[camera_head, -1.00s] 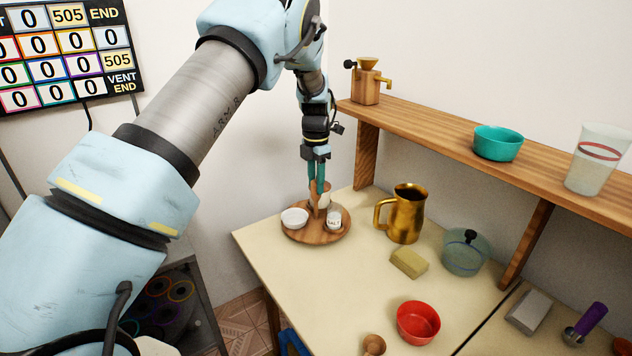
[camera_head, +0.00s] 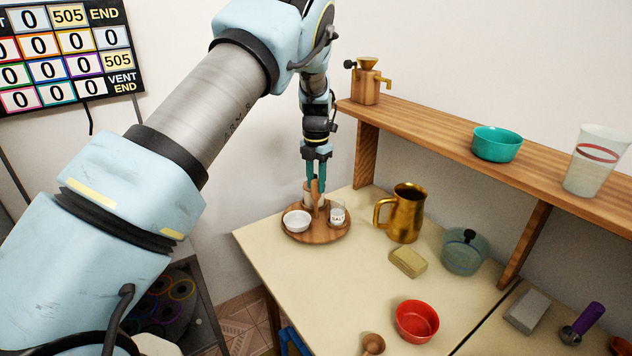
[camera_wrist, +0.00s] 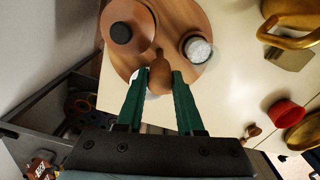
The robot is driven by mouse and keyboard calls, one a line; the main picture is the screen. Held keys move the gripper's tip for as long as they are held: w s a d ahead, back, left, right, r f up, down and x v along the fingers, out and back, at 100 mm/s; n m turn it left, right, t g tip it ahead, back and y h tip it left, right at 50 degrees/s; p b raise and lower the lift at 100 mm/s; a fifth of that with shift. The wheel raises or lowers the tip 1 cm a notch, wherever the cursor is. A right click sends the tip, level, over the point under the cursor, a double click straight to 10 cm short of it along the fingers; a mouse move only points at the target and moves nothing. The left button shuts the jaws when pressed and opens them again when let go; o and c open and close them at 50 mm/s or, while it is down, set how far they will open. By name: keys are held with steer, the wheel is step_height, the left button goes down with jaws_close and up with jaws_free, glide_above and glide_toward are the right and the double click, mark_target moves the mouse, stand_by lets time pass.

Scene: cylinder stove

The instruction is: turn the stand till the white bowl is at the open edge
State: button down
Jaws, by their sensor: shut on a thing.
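The round wooden stand (camera_head: 319,238) sits on the cream table near its left corner. The white bowl (camera_head: 297,221) is on the stand's left front side in the head view; in the wrist view it is mostly hidden behind the handle and fingers. A small jar with a pale top (camera_wrist: 197,49) is on the right of the stand. A brown-lidded pot with a dark knob (camera_wrist: 121,34) is on its far side. My gripper (camera_wrist: 160,77) is shut on the stand's upright wooden handle (camera_wrist: 160,64), coming down from above.
A wooden shelf (camera_head: 430,124) runs behind. The table's left front is clear.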

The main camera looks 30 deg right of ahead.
steer(key=c, duration=0.5)
jaws_free()
steer(key=shift+c, duration=0.2)
step_height(320, 180, up, 11)
steer(key=b, duration=0.2)
steer(key=shift+b, duration=0.35)
steer(key=shift+f, duration=0.1)
